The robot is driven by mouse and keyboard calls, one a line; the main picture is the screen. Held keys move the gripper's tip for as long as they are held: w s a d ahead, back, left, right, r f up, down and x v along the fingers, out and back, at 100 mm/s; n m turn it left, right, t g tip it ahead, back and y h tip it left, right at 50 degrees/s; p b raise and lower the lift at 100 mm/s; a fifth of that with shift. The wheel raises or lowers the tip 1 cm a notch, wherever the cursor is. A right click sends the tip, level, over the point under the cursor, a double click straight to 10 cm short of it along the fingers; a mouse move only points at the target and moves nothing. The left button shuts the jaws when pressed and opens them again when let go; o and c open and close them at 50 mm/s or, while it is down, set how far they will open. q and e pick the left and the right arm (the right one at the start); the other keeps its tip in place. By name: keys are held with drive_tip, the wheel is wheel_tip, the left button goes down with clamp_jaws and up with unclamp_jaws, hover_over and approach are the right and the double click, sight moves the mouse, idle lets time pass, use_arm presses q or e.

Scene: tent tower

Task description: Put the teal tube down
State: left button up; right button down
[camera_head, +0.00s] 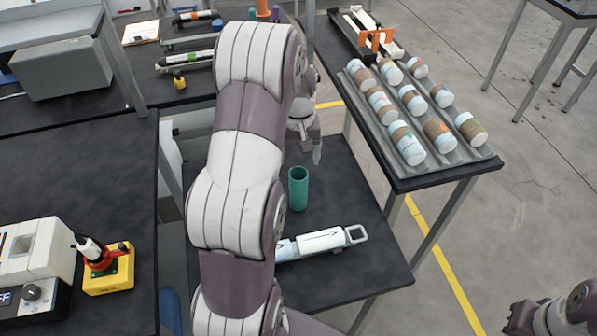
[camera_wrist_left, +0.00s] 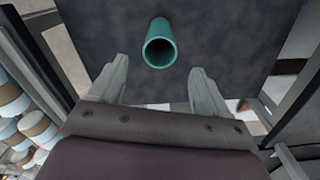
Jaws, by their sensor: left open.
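The teal tube (camera_head: 298,188) stands upright on a low dark table (camera_head: 345,210), with its open end up. In the left wrist view the tube (camera_wrist_left: 160,45) shows beyond the gap between my two fingers, apart from both. My left gripper (camera_wrist_left: 157,82) is open and empty. In the head view its fingers (camera_head: 316,155) are just behind and above the tube, partly hidden by my left arm. Part of my right arm shows at the lower right corner of the head view; its fingers cannot be made out clearly.
A white tool with a loop handle (camera_head: 320,241) lies on the low table in front of the tube. A rack of banded jars (camera_head: 410,110) stands on the table to the right. A yellow block with a red-based tool (camera_head: 108,270) sits on the left bench.

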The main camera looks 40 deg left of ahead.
use_arm(q)
drive_tip(key=s+d+r+m, duration=0.1)
drive_tip(key=s+d+m, duration=0.2)
drive_tip(key=s+d, duration=0.3)
drive_tip(key=s+d+r+m+t, duration=0.1)
drive_tip(key=s+d+m, duration=0.3)
drive_tip(key=s+d, duration=0.3)
drive_tip(key=d, duration=0.4)
drive_tip(key=shift+d, duration=0.35)
drive_tip(key=shift+s, duration=0.2)
drive_tip(key=shift+w, duration=0.1)
